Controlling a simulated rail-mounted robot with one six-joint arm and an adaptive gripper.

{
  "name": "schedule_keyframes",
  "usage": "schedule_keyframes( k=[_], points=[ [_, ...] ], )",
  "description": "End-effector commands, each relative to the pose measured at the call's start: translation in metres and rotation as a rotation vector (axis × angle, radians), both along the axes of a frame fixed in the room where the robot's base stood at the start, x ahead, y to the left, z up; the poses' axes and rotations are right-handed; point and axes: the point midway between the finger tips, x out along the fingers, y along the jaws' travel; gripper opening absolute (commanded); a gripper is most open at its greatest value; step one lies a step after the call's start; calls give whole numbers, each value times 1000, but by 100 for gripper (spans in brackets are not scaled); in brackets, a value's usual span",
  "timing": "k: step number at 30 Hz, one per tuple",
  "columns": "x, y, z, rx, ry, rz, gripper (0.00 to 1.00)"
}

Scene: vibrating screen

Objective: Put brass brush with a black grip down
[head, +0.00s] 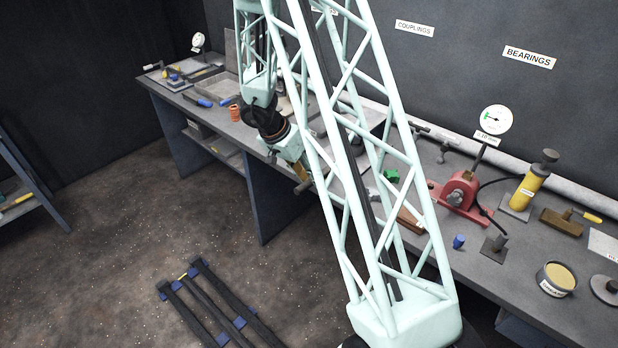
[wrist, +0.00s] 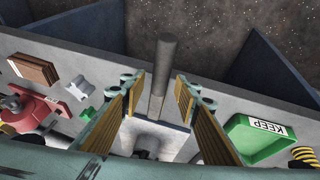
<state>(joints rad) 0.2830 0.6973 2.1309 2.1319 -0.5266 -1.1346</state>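My gripper (head: 298,178) is over the front part of the long grey bench (head: 480,262), left of the middle in the head view. In the wrist view its two fingers, with striped yellow-brown pads, stand either side of a dark grey cylinder (wrist: 163,70). No brass bristles can be made out. In the head view the brush cannot be told apart from the fingers.
In the wrist view a green tray marked KEEP (wrist: 238,145) is right of the fingers. A brown block (wrist: 33,70), a grey block (wrist: 78,88) and a red tool (wrist: 25,112) are left. The head view shows a yellow cylinder (head: 528,187) and a tin (head: 556,278) further right.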

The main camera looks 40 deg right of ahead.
Motion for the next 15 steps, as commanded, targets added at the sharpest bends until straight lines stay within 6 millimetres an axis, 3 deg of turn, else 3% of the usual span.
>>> schedule_keyframes(
  k=[11, 15],
  points=[
    [0, 0, 2, 0, 0, 0, 29],
    [2, 5, 15, -1, -1, 0, 29]
  ],
)
